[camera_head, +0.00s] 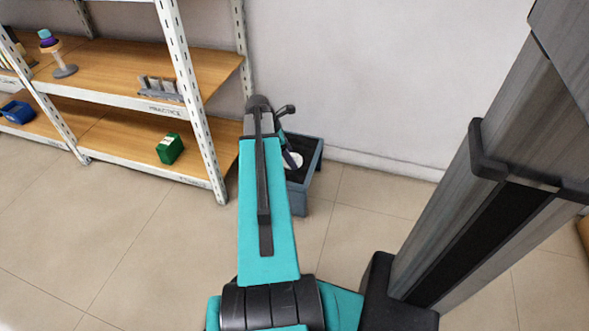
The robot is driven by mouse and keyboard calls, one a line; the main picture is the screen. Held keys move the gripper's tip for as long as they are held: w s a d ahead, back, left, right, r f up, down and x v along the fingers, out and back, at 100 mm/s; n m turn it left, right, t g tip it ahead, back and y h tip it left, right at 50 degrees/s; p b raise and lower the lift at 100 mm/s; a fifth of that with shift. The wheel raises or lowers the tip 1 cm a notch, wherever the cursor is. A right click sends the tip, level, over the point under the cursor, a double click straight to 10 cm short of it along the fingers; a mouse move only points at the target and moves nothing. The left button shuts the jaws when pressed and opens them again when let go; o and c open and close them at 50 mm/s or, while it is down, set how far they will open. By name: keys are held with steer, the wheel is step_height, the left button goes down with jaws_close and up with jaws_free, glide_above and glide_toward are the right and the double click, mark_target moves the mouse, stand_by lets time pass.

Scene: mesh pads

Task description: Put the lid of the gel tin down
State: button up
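A small white round thing (296,159) shows over the dark top of a low blue-grey stand (308,181), just right of my arm. It may be the gel tin or its lid; it is too small and too covered to tell which. My gripper (292,160) points down at the white thing, at the end of my teal arm. The fingers are dark and tiny here. I cannot see whether they touch or hold anything. My arm hides the left part of the stand.
A white metal shelf unit with wooden boards (215,66) stands at the left. It bears a green box (170,149), a blue device (17,112) and a grey rack (160,87). The wall (380,80) is close behind the stand. The tiled floor (120,230) at front left is clear.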

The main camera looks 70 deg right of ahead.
steer(key=s+a+f+n+h+p, duration=0.1)
steer(key=s+a+f+n+p, duration=0.2)
steer(key=s+a+f, duration=0.3)
steer(key=shift+s+f+t, duration=0.3)
steer(key=shift+s+f, duration=0.4)
steer(key=shift+s, duration=0.25)
steer(key=shift+d, duration=0.1)
steer(key=shift+w+d+f+b, duration=0.25)
steer(key=shift+w+d+b, duration=0.4)
steer(key=shift+w+d, duration=1.1)
steer(key=shift+w+d+f+b, duration=0.2)
steer(key=shift+w+d+b, duration=0.7)
steer(key=shift+d, duration=1.5)
steer(key=shift+w+d+f+b, duration=0.25)
steer(key=shift+w+d+b, duration=0.15)
steer(key=shift+w+d, duration=1.45)
steer(key=shift+s+d, duration=0.15)
steer(key=shift+d, duration=0.1)
steer(key=shift+w+d+f, duration=0.1)
steer(key=shift+w+d, duration=0.2)
steer(key=shift+d, duration=0.1)
steer(key=shift+s+a+f+b, duration=0.1)
steer(key=shift+f+b, duration=1.05)
steer(key=shift+f, duration=0.55)
steer(key=o, duration=1)
steer(key=shift+f, duration=0.1)
